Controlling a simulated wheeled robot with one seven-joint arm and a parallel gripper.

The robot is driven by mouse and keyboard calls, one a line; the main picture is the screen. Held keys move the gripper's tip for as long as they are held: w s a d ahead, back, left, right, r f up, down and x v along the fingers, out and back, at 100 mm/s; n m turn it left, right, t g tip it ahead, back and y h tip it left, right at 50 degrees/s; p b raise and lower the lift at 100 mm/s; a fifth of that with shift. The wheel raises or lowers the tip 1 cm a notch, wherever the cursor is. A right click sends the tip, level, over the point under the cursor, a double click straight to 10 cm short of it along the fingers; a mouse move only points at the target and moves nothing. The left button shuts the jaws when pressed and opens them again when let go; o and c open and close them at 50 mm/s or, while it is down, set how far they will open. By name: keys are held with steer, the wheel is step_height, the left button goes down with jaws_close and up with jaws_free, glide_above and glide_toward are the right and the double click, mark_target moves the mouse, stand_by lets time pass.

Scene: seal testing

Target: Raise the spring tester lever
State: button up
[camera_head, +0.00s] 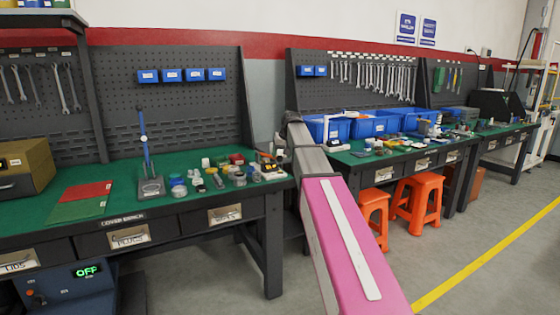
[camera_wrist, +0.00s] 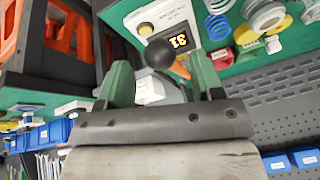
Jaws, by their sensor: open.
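The spring tester (camera_wrist: 172,22) shows in the wrist view as a pale device with a lit display, seen at a tilt. Its lever ends in a round black knob (camera_wrist: 158,53). My gripper (camera_wrist: 158,70) has two green fingers spread apart, one on each side of the knob in this view. I cannot tell whether either finger touches it. The lever's rod is mostly hidden behind the knob and gripper. In the head view the tester (camera_head: 268,168) is small, at the right end of the left bench, with my arm's end beside it. The lever's angle is unclear there.
Small jars and rings (camera_head: 215,176) crowd the green bench top (camera_head: 115,172) left of the tester. A stand with a blue post (camera_head: 146,150) is farther left. Orange stools (camera_head: 418,198) stand under the right bench.

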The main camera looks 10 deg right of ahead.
mark_target(280, 159)
steer(key=shift+x, duration=1.8)
